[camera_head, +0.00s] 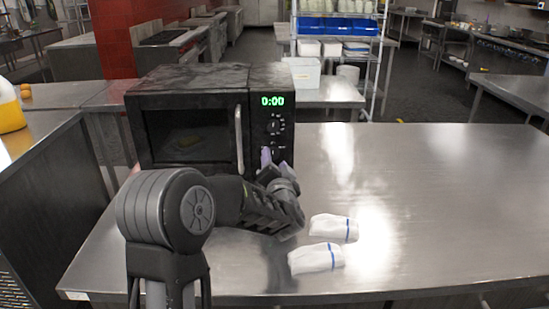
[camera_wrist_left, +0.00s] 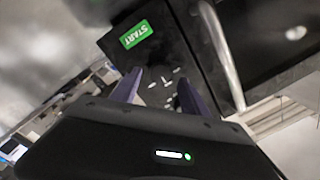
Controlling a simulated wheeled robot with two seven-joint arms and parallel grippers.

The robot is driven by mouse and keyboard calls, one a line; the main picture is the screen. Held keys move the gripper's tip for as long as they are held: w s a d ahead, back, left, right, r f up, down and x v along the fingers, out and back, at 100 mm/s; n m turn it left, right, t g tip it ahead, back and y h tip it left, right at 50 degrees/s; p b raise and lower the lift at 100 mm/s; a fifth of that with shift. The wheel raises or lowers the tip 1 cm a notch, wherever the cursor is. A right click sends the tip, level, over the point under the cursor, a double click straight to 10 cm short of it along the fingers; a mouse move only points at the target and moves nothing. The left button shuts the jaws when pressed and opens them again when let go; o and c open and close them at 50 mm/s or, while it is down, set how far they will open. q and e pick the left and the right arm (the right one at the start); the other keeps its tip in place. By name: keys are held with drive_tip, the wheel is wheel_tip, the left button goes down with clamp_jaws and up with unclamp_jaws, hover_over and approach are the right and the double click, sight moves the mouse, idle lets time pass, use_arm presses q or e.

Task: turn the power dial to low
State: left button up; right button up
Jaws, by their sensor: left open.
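A black microwave (camera_head: 190,120) stands on the steel table. Its right-hand panel has a green 0:00 display (camera_head: 272,101) with a round dial (camera_head: 276,125) below it. My left gripper (camera_head: 267,157) reaches the lower panel from the front and hides part of it. In the left wrist view my left gripper (camera_wrist_left: 160,92) is open, its purple fingers either side of white dial markings (camera_wrist_left: 165,80). The dial there is dark and hard to make out, so I cannot tell its setting or whether the fingers touch it. A green START button (camera_wrist_left: 137,34) lies beyond them. My right gripper is not in view.
The microwave's door handle (camera_head: 239,140) is close left of the panel and also shows in the wrist view (camera_wrist_left: 222,55). Two white wrapped bundles with blue bands, one nearer (camera_head: 316,259) and one farther (camera_head: 334,228), lie right of my arm. The table's right side is clear.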

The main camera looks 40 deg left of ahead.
use_arm(q)
drive_tip(key=shift+x, duration=1)
drive_tip(key=shift+c, duration=0.4)
clamp_jaws()
